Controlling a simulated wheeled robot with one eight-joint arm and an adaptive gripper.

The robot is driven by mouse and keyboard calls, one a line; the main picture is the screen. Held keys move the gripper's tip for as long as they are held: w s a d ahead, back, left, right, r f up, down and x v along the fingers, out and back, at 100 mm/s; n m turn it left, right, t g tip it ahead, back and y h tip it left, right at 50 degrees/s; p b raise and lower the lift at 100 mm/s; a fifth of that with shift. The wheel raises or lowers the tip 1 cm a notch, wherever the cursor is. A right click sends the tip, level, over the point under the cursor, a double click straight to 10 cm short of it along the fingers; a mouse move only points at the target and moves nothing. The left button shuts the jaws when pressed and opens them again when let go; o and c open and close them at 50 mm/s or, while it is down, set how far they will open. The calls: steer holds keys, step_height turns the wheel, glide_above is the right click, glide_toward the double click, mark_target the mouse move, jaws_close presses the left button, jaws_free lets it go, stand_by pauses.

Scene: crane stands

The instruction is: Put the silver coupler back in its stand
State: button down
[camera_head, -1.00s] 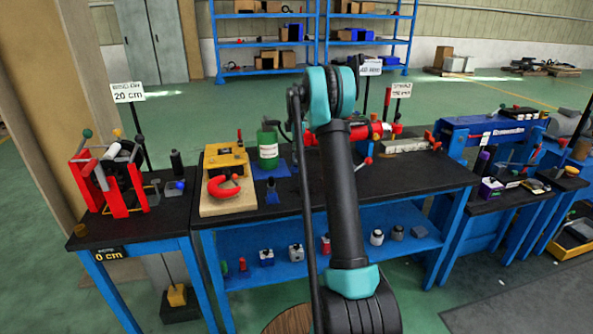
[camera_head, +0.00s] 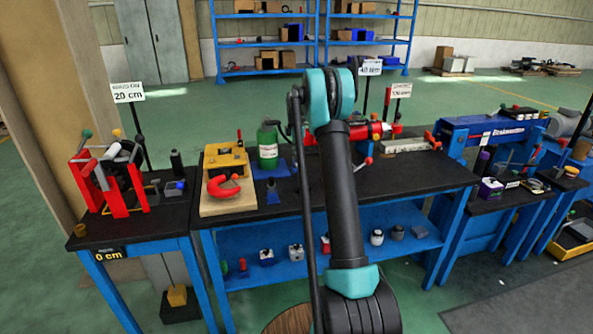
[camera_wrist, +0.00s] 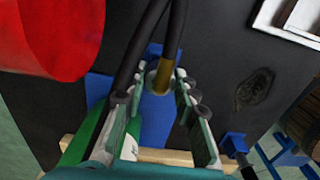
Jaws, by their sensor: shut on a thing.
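In the wrist view my gripper (camera_wrist: 158,98) is shut on a small cylindrical piece (camera_wrist: 162,76), which I take for the silver coupler. It looks brass-coloured here, and the fingers hide part of it. A black hose (camera_wrist: 175,32) runs close by the piece. A blue plate (camera_wrist: 155,122) lies below the fingers, and a blue upright part (camera_wrist: 158,45) shows just beyond the piece. I cannot tell which of these is the coupler's stand, or whether the piece touches it. In the head view my arm hides the gripper.
A green bottle (camera_head: 268,148) stands on the bench (camera_head: 395,177), left of my arm; its green side also shows beside the fingers in the wrist view. A big red body (camera_wrist: 50,35) is close at upper left there. A red clamp (camera_head: 223,187) lies on a wooden board (camera_head: 226,206).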

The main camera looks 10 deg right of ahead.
steer(key=shift+f, duration=0.35)
steer(key=c, duration=1.1)
jaws_free()
steer(key=shift+r, duration=0.1)
steer(key=shift+r, duration=2.45)
